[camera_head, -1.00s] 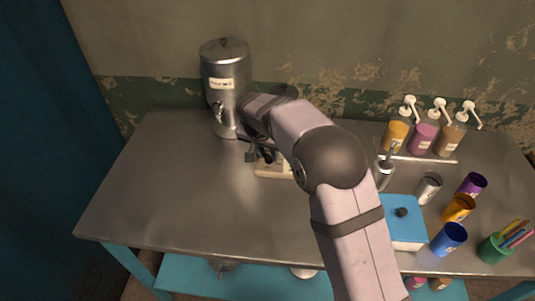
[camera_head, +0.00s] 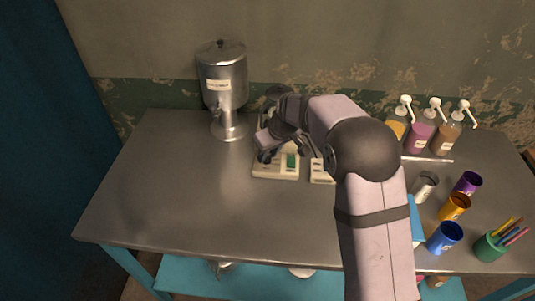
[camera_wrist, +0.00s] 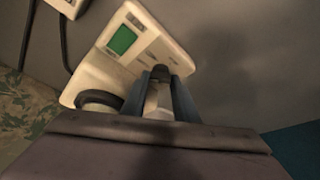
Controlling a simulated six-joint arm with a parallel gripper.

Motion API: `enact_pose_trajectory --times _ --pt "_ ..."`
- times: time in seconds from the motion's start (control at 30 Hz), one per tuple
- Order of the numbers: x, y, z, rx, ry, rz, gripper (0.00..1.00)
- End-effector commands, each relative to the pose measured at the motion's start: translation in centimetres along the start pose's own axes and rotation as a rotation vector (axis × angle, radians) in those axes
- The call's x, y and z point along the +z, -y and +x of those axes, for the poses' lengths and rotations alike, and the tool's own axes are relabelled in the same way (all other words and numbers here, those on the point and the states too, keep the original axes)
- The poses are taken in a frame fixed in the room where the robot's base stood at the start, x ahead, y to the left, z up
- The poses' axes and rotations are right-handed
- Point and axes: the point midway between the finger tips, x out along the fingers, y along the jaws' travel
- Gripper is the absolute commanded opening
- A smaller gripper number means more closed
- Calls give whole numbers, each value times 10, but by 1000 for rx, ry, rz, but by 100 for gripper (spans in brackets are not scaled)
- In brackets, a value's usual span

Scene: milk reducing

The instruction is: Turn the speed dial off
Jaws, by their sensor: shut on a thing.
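A cream device (camera_head: 272,172) with a green display stands at the middle of the table, below my arm in the head view. In the wrist view, its cream housing (camera_wrist: 95,75) and green display (camera_wrist: 122,41) lie just ahead of my fingers. My gripper (camera_head: 265,155) is low at the device's left side in the head view. In the wrist view, my gripper (camera_wrist: 160,88) is shut on the speed dial at the device's near edge. The fingers hide most of the dial, so its setting cannot be read.
A metal dispenser (camera_head: 224,90) stands behind and left of the device. A second cream box (camera_head: 320,172) is close on the right. Pump bottles (camera_head: 421,134), cups (camera_head: 445,237) and a pen holder (camera_head: 493,247) fill the right side. The left and front table are clear.

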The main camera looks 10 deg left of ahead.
Motion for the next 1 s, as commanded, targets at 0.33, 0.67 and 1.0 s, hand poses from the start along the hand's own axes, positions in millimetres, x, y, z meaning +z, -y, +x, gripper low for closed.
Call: enact_pose_trajectory --times 0.33,0.67,1.0 --pt "-2 -5 2 -122 -6 -303 4" --pt "-4 -7 0 -239 -3 -585 4" --pt "-5 -8 0 -321 -2 -785 4"
